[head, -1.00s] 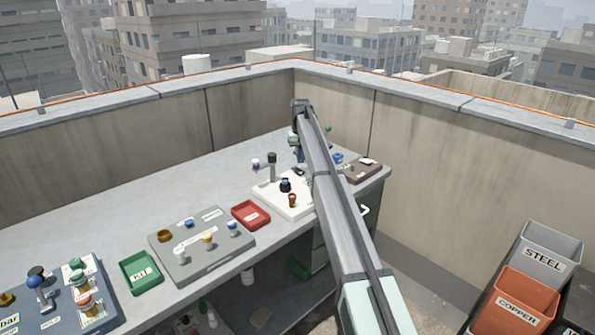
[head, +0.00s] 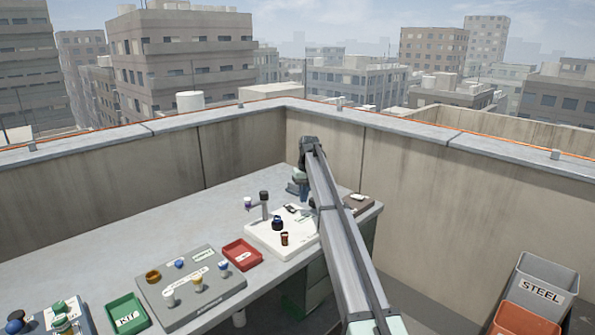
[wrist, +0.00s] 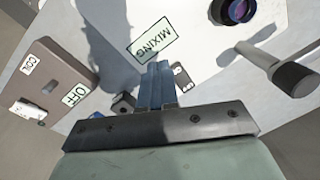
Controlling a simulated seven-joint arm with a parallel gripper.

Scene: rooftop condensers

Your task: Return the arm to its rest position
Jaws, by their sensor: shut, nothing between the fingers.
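My gripper (wrist: 158,88) shows in the wrist view with its blue fingers together and nothing between them. It is above the white board, beside the "MIXING" label (wrist: 151,39). The white board (head: 262,238) there carries a stand with a dark top, a dark round piece (head: 278,224) and a small brown cup (head: 284,239).
A brown box (wrist: 56,72) marked "OFF" lies close by my gripper. A red tray (head: 241,254), a grey block with several knobs (head: 190,288) and a green tray (head: 126,315) line the bench (head: 90,240). Concrete walls stand behind; "STEEL" (head: 545,275) and copper-coloured bins are at lower right.

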